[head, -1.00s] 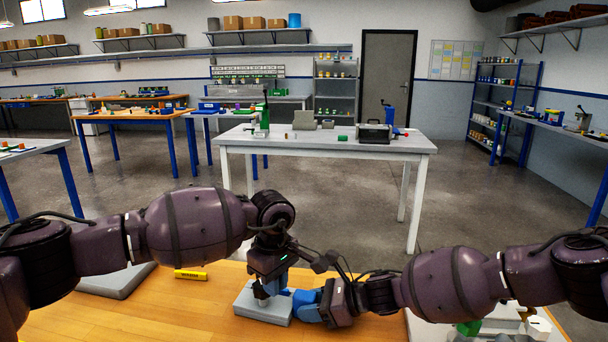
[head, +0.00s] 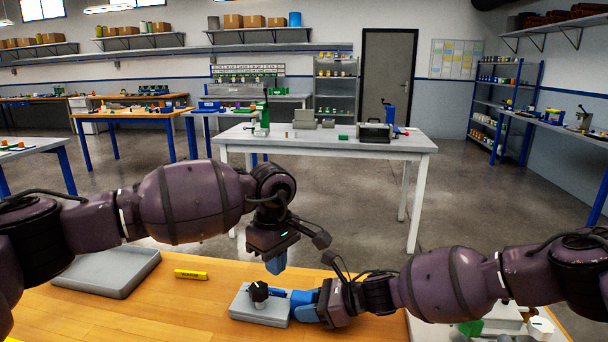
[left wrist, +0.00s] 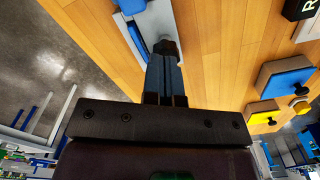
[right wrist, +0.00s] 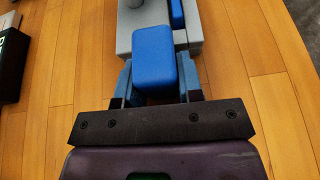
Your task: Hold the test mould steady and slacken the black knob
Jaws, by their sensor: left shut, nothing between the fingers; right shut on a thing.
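The test mould (head: 262,309) is a grey block flat on the wooden bench, with a black knob (head: 259,290) and a blue strip on top. The mould also shows in the left wrist view (left wrist: 146,14) and the right wrist view (right wrist: 190,38). My right gripper (head: 308,302) is shut on the mould's blue end block (right wrist: 167,62), at its right side in the head view. My left gripper (head: 275,265) is shut and empty, above the mould and clear of the knob. In the left wrist view the knob (left wrist: 165,47) appears just beyond its closed fingertips.
A shallow grey tray (head: 108,273) lies at the left of the bench. A yellow bar with dark lettering (head: 191,274) lies between it and the mould. Blue (left wrist: 283,76) and yellow (left wrist: 264,117) blocks with black knobs show in the left wrist view.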

